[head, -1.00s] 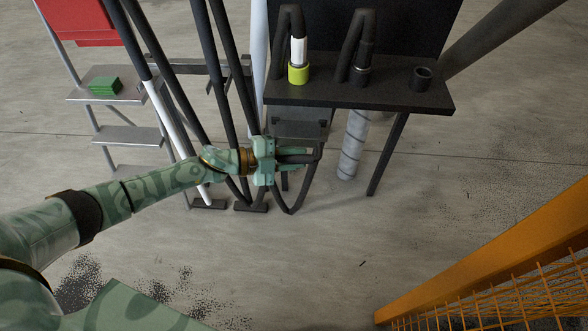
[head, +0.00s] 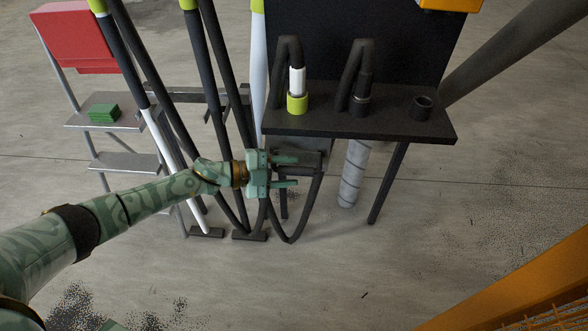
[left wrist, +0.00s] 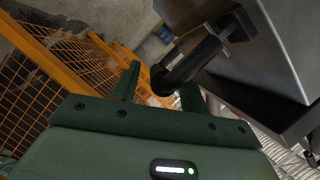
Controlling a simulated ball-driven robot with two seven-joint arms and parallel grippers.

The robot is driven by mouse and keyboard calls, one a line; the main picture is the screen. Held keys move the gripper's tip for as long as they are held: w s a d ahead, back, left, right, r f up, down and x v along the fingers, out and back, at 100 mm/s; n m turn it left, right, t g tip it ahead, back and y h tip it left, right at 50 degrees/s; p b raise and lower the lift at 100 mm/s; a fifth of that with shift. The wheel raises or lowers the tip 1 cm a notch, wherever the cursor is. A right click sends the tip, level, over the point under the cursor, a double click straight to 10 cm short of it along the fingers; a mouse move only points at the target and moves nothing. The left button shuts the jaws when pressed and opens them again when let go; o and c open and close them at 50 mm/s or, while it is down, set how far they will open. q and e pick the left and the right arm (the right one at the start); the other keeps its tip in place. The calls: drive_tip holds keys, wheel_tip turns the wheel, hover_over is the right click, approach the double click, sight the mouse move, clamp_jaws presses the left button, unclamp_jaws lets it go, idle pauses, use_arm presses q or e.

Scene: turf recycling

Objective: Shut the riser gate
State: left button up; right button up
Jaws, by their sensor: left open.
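A grey box-like unit (head: 313,158) hangs under the black shelf in the head view, with a dark bar handle (head: 308,174) at its front. I take this to be the riser gate; how far it stands open I cannot tell. My left gripper (head: 297,172) is open, with one finger above and one below the handle's left part. In the left wrist view the dark handle (left wrist: 190,64) comes from the grey unit (left wrist: 285,50) and its end lies at the gap between my left fingertips (left wrist: 160,80). No firm grip shows. My right gripper is out of view.
The black shelf (head: 390,124) with hose ends and a yellow-green collar (head: 297,103) lies just above my left gripper. Dark poles (head: 225,90) stand close to its left, and a black hose loop (head: 289,240) hangs below. An orange mesh barrier (head: 520,300) is at lower right.

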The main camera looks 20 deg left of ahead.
use_arm(q)
drive_tip(key=p+v, duration=0.2)
drive_tip(key=v, duration=1.2)
drive_tip(key=shift+p, duration=0.35)
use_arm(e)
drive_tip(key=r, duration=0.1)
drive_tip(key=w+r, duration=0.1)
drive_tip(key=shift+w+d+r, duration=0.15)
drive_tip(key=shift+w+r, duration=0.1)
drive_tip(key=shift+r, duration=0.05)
use_arm(q)
drive_tip(key=shift+a, duration=0.15)
